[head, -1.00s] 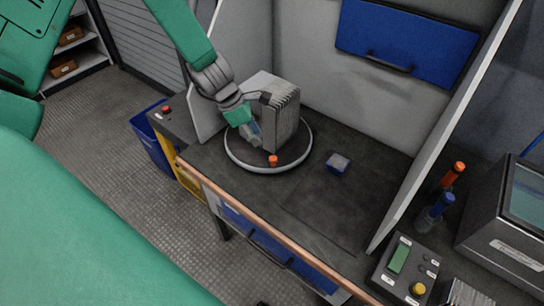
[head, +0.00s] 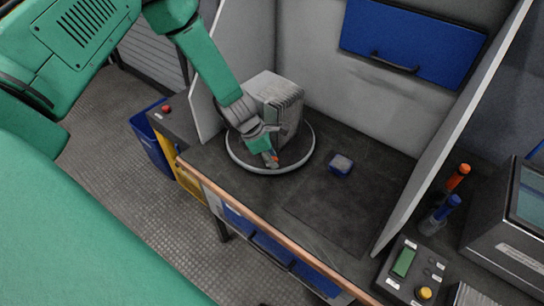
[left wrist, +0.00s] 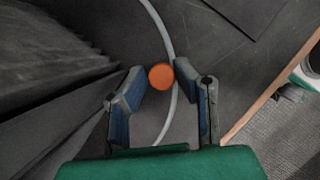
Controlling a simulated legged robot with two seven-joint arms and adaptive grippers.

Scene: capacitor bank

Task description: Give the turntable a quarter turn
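The turntable (head: 240,161) is a dark round plate with a pale rim on the workbench. A grey finned block (head: 273,95) stands on it. An orange peg (left wrist: 161,76) stands near the turntable's front rim. My left gripper (head: 272,160) is over the front of the turntable, beside the block. In the left wrist view its two blue-padded fingers (left wrist: 160,85) are apart, with the orange peg between their tips. A gap shows on at least the right side of the peg. My right gripper is not in view.
Grey partitions stand behind and at both sides. A control box (head: 405,268) and orange and blue handled tools (head: 457,177) are at right. The bench middle is clear.

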